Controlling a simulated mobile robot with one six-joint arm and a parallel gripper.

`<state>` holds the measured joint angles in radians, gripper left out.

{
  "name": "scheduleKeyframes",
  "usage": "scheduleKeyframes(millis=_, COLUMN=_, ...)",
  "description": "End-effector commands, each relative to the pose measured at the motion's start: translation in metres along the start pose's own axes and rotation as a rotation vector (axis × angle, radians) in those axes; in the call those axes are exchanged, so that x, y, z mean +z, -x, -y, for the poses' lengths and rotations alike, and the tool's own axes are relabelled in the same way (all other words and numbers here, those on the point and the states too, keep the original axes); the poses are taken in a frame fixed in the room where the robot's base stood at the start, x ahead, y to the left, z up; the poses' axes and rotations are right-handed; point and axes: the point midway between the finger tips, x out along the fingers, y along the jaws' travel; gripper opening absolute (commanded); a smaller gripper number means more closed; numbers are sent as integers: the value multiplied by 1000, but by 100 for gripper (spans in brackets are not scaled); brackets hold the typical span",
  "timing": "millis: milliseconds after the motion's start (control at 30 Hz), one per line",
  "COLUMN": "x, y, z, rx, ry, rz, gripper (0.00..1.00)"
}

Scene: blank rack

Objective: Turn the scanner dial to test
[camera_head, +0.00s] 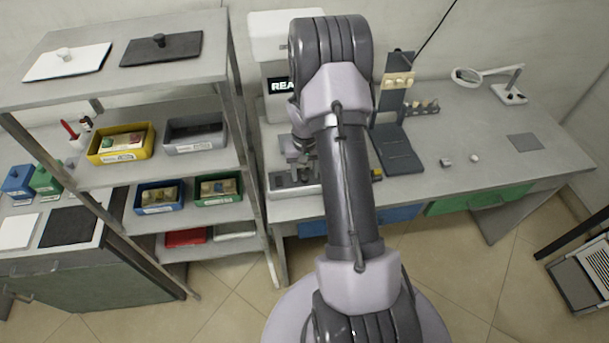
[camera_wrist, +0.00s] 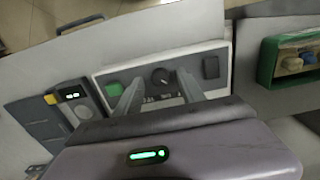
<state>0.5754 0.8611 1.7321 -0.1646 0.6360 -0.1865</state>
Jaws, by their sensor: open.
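The scanner (camera_head: 270,48) is a pale machine on the bench, partly hidden behind my arm, with a dark display whose visible letters read "REA". My gripper (camera_wrist: 160,80) is open, one finger on each side of the dial in the picture. Contact with the dial cannot be told. The labels below the dial are too small to read. In the head view my gripper (camera_head: 297,158) is over the scanner's front.
A shelf rack (camera_head: 235,120) with coloured bins stands close on the left. A small module (camera_wrist: 75,100) with a lit display sits left of the panel.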

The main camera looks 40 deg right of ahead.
Motion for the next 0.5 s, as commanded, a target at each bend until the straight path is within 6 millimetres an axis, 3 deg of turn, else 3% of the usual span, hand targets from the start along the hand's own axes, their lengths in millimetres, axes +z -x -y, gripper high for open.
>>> scheduleKeyframes(millis=333, x=0, y=-6, z=0, rx=0, ry=0, rz=-1, gripper=47)
scheduleKeyframes(millis=367, x=0, y=-6, z=0, rx=0, ry=0, rz=-1, gripper=45)
scheduleKeyframes(millis=500, x=0, y=-6, z=0, rx=0, ry=0, rz=0, gripper=17)
